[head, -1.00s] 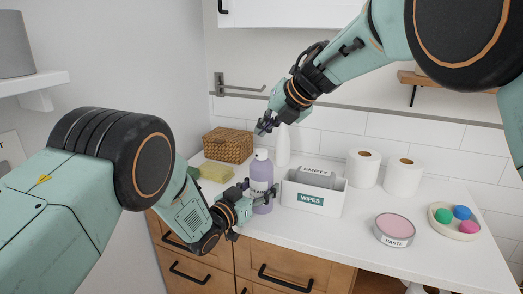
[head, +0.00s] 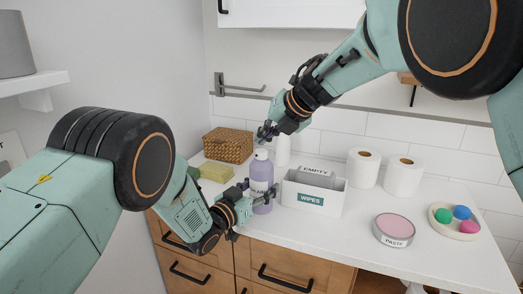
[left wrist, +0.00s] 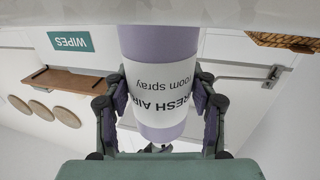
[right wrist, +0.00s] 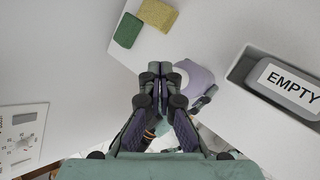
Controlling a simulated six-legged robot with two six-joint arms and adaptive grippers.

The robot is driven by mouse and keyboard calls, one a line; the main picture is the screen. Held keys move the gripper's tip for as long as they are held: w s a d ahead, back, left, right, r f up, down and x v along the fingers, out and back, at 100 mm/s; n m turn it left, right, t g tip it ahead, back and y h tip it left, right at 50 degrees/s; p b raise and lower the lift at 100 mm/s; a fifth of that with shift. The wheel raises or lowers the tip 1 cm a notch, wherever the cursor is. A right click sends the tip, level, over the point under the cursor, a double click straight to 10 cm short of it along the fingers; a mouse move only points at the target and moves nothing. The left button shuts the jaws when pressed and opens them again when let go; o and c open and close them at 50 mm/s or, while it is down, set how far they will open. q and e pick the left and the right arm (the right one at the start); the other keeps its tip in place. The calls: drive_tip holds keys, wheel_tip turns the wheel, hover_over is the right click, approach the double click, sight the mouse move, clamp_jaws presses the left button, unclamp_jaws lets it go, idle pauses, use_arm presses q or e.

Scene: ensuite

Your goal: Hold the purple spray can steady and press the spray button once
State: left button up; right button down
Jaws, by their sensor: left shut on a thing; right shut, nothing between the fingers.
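The purple spray can (head: 261,172) stands upright on the white counter, with a white label that reads as room spray in the left wrist view (left wrist: 160,98). My left gripper (head: 262,194) is shut around the can's body, with a finger on each side (left wrist: 160,105). My right gripper (head: 265,134) is shut and empty just above the can's top. In the right wrist view its closed fingertips (right wrist: 160,68) are beside the can's purple shoulder (right wrist: 195,75). The spray button is hidden behind the fingers there; I cannot tell if they touch it.
A white wipes box (head: 312,193) stands close to the can's right. A sponge (head: 215,172) and wicker basket (head: 228,145) are at left. Paper rolls (head: 403,176), a paste tin (head: 393,230) and a dish of balls (head: 440,213) are further right.

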sight(264, 152)
drive_tip(key=shift+f, duration=0.15)
idle(0.7)
drive_tip(key=shift+f, duration=0.25)
drive_tip(key=shift+f, duration=0.5)
idle(0.9)
drive_tip(key=shift+r, duration=0.85)
drive_tip(key=shift+r, duration=0.1)
drive_tip(key=shift+r, duration=2.45)
